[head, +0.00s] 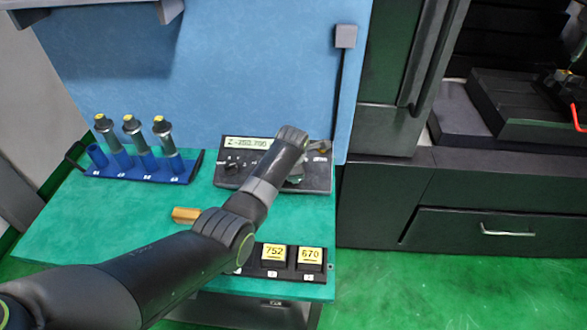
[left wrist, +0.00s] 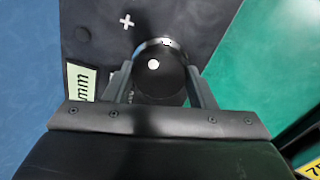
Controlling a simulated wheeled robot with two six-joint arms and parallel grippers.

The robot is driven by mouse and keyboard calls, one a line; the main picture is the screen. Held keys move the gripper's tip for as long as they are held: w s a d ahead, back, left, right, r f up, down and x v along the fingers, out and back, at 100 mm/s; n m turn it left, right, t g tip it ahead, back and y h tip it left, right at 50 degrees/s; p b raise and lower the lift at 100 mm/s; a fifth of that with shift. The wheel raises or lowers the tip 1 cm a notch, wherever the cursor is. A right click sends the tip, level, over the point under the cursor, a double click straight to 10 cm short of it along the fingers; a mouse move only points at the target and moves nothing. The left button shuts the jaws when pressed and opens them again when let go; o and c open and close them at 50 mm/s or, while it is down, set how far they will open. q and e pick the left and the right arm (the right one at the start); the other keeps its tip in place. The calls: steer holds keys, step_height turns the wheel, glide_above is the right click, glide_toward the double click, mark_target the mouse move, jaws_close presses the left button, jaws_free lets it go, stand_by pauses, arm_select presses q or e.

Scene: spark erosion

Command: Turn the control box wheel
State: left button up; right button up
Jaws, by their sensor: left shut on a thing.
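The control box (head: 228,174) is a dark box with a lit display (head: 247,143) that reads about "Z -150.700". It stands on the green table against the blue wall. Its round black wheel with a white dot (left wrist: 153,65) shows in the left wrist view, between the two fingers of my left gripper (left wrist: 160,90). The fingers are shut on the wheel's sides. In the head view my left arm reaches over the box and hides most of the wheel and the fingertips. My right gripper is in neither view.
A blue rack (head: 100,172) with several black-and-yellow tool holders stands at the left of the green table (head: 60,220). A brass-coloured block (head: 185,214) lies near my forearm. Black blocks labelled 752 (head: 273,254) and 670 (head: 310,257) sit at the table's front right. A dark machine (head: 480,190) stands at right.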

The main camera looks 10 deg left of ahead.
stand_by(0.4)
arm_select(q)
steer(key=o, duration=1)
steer(key=shift+v, duration=0.9)
steer(key=b+v, duration=0.1)
steer(key=v, duration=1.4)
steer(key=shift+s+r+b, duration=0.1)
steer(key=shift+r+b, duration=0.15)
steer(key=shift+b, duration=0.1)
